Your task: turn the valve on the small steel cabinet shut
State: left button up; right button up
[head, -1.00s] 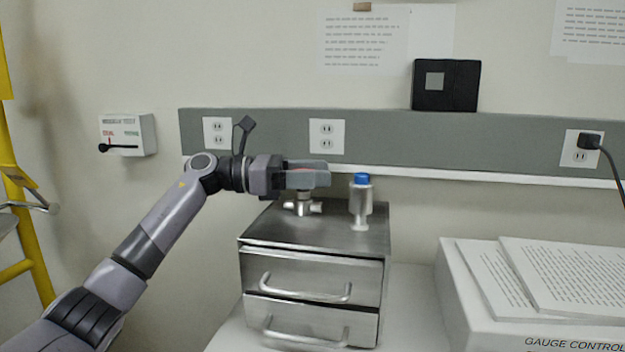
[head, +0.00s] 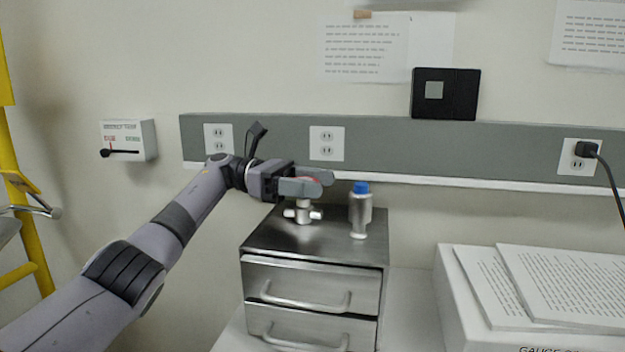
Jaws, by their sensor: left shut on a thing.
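The small steel cabinet (head: 300,240) has two drawers with bar handles. On its top stands a small metal valve (head: 302,213) with side stubs. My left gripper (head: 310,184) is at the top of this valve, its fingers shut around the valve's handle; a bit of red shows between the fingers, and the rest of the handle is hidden. A second metal fitting with a blue cap (head: 361,207) stands upright to the right on the cabinet top, apart from my gripper. My right gripper is not in view.
A white box with printed sheets (head: 540,290) stands to the right. A wall rail with outlets (head: 327,143) runs behind the cabinet. A switch box (head: 127,140) is on the wall at left, and a yellow frame (head: 22,220) stands at the left edge.

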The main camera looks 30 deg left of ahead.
pick_arm(q)
jog(key=shift+g, duration=0.3)
dwell(0.5)
jog(key=o, duration=1)
jog(key=shift+c, duration=0.2)
jog(key=shift+w+f+n+t+y+b, duration=0.1)
jog(key=shift+n+t+y+b, duration=0.4)
jog(key=shift+t, duration=1.1)
